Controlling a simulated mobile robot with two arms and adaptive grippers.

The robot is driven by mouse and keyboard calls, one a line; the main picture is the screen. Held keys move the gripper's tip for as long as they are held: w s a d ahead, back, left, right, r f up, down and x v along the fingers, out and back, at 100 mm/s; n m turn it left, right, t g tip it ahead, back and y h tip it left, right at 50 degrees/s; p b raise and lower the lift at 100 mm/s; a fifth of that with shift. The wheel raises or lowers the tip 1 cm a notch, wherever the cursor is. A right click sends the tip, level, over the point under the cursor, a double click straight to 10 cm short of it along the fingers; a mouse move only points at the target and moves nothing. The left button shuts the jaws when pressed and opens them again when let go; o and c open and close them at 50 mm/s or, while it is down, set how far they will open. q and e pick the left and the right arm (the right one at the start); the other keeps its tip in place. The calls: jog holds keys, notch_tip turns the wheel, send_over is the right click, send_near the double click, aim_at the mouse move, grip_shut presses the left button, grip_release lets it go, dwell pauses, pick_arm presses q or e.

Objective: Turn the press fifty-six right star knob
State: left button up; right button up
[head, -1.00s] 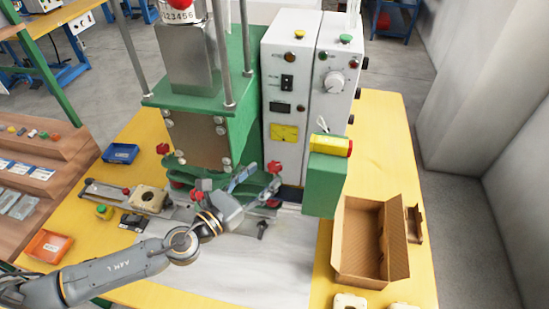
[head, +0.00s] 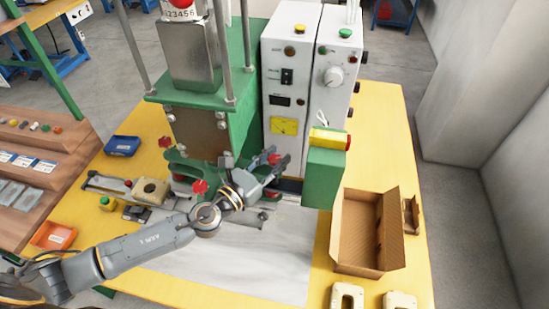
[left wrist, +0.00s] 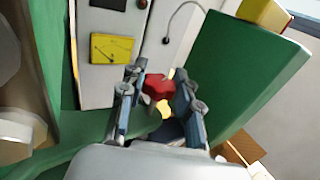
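The press (head: 215,100) is a green machine with a grey-white control box. Its right red star knob (head: 273,158) sits at the right of the green base. My left gripper (head: 268,170) reaches in from the left, with its fingers at this knob. In the left wrist view the knob (left wrist: 158,88) lies between the two spread fingertips (left wrist: 158,92); contact cannot be made out. More red star knobs show at the press's left (head: 164,142) and front (head: 200,187). My right gripper is out of view.
A green post with a yellow-and-red button (head: 330,140) stands close right of my left gripper. A cardboard box (head: 368,232) is on the yellow table further right. Blue (head: 122,146) and orange (head: 53,236) trays are at left.

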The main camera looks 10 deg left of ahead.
pick_arm(q)
jog(key=shift+r+y+p, duration=0.1)
jog(key=shift+y+p, duration=0.2)
jog(key=shift+p, duration=0.2)
jog(key=n+t+y+p, duration=0.1)
jog(key=n+y+p, duration=0.1)
jog(key=shift+d+r+y, duration=0.1)
jog(key=shift+y, duration=0.2)
jog(key=shift+n+t+y+p, duration=0.4)
jog(key=shift+n+y, duration=0.2)
jog(key=n+y, duration=0.1)
jog(key=y, duration=0.1)
jog(key=shift+n+y+p, duration=0.3)
jog(key=shift+n+y, duration=0.1)
jog(key=y, duration=0.1)
jog(key=n+y, duration=0.2)
jog(key=y, duration=0.1)
jog(key=shift+f, duration=0.25)
jog(key=shift+n+g+y+b, duration=0.5)
jog(key=shift+n+y, duration=1.1)
jog(key=shift+y, duration=0.5)
jog(key=shift+r+y, duration=0.1)
jog(key=shift+y, duration=0.2)
jog(key=o, duration=1.2)
jog(key=shift+c, duration=0.2)
